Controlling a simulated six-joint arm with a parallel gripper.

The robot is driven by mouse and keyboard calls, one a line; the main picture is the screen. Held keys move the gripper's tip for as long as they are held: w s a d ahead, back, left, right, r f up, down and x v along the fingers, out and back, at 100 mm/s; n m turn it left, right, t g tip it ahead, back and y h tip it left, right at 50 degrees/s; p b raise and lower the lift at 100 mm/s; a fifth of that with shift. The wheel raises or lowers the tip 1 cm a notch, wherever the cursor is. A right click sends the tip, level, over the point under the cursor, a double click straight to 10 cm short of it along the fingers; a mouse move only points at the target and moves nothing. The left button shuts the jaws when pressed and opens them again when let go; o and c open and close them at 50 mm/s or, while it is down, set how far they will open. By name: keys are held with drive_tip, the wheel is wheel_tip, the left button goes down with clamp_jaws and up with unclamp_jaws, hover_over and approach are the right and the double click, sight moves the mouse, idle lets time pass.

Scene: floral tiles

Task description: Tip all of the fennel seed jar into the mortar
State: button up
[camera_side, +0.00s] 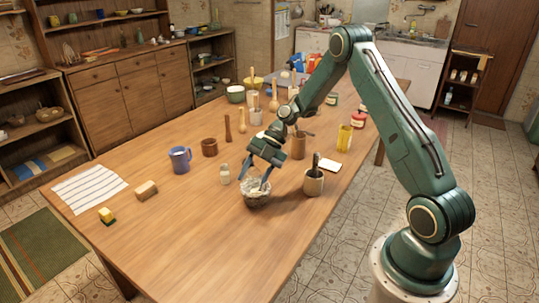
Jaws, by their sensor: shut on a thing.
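A speckled grey stone bowl, which looks like the mortar (257,199), stands near the front edge of the wooden table. My gripper (258,178) points down just above it, its blue fingers shut on a small pale thing. This looks like the fennel seed jar (259,185), at the mortar's mouth. It is too small and too covered to tell its tilt, its contents or whether it touches the rim. The inside of the mortar is mostly hidden.

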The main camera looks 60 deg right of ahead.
idle(0.3)
drive_tip(key=shift+r, duration=0.1)
